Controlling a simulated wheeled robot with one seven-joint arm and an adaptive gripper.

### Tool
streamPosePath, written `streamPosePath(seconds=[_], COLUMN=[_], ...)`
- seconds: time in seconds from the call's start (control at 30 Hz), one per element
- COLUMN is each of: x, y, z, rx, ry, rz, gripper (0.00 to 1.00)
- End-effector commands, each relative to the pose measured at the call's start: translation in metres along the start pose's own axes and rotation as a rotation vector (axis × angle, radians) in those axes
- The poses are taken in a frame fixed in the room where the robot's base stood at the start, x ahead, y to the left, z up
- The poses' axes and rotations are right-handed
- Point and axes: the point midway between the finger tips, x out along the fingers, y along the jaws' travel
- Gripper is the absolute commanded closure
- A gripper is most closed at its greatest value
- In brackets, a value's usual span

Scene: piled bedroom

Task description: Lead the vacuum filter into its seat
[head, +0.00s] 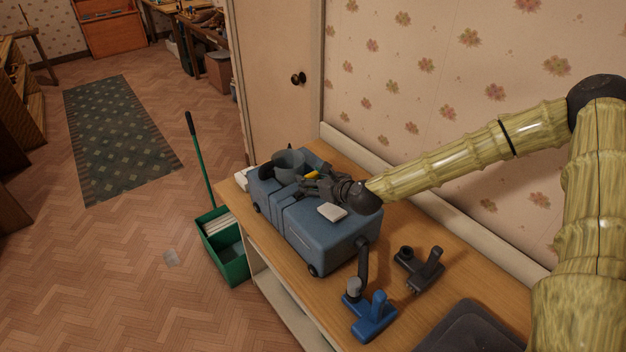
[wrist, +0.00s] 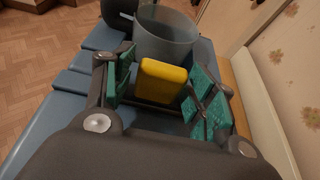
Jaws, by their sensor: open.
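A blue vacuum (head: 330,237) lies on the wooden table, with a grey translucent cup (head: 289,162) on its far end. A yellow block (wrist: 161,82), apparently the filter, stands in or over a dark recess in the vacuum's top, beside the cup (wrist: 165,35). Its lower part is hidden, so I cannot tell how deep it sits. My gripper (head: 320,184) is over the vacuum's top. In the wrist view its green-padded fingers stand open on both sides of the yellow block, with visible gaps. In the head view only a bit of yellow (head: 312,175) shows.
A small white block (head: 332,212) lies on the vacuum near my wrist. A blue nozzle (head: 374,317) and a dark nozzle (head: 420,267) lie on the table's near part. The wall closes off the right side. A green dustpan (head: 232,262) stands on the floor at left.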

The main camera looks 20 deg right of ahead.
Motion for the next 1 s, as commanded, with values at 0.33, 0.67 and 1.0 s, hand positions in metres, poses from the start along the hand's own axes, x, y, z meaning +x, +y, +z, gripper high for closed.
streamPosePath(seconds=[0.33,0.67,1.0], x=[-0.002,-0.009,-0.016], y=[0.000,-0.001,0.000], z=[0.000,0.000,0.000], rx=[0.000,0.000,0.001], ry=[0.000,0.000,0.000], rz=[0.000,-0.001,0.000], gripper=[0.44,0.44,0.44])
